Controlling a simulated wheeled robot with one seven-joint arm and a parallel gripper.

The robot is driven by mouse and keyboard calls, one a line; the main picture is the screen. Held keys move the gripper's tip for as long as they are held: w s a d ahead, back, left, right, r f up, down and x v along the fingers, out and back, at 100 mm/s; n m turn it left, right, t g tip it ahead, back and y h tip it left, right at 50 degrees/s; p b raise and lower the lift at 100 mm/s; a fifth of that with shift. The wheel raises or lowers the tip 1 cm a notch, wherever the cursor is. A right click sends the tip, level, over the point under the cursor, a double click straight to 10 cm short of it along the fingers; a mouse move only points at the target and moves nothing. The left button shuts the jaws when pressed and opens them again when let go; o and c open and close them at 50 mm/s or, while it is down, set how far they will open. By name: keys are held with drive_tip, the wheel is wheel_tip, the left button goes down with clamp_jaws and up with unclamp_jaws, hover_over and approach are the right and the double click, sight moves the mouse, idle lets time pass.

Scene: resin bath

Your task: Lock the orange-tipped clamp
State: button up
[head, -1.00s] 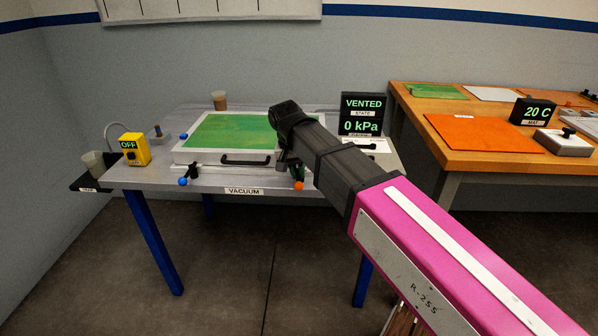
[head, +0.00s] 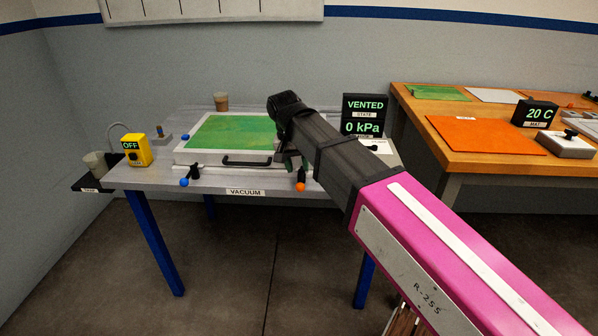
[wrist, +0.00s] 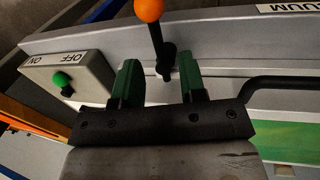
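The orange-tipped clamp (head: 300,178) sits at the front right of the vacuum chamber, its orange ball pointing down toward the table's front edge. In the wrist view, its black lever and orange ball (wrist: 148,9) rise just beyond and between my finger tips. My gripper (wrist: 158,78) is open, with one green-padded finger on each side of the lever's base. No contact with the lever shows. In the head view, my gripper (head: 291,161) is just above and behind the clamp, partly hidden by my arm.
The chamber's green lid (head: 232,132) has a black front handle (head: 246,162). A blue-tipped clamp (head: 189,176) is at front left. A grey ON/OFF box with a green knob (wrist: 62,80) is close beside my gripper. The display (head: 364,115) reads VENTED, 0 kPa.

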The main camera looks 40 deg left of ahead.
wheel_tip(320, 180, up, 8)
drive_tip(key=a, duration=0.1)
drive_tip(key=shift+s+a+f, duration=0.15)
drive_tip(key=shift+s, duration=0.25)
idle(0.4)
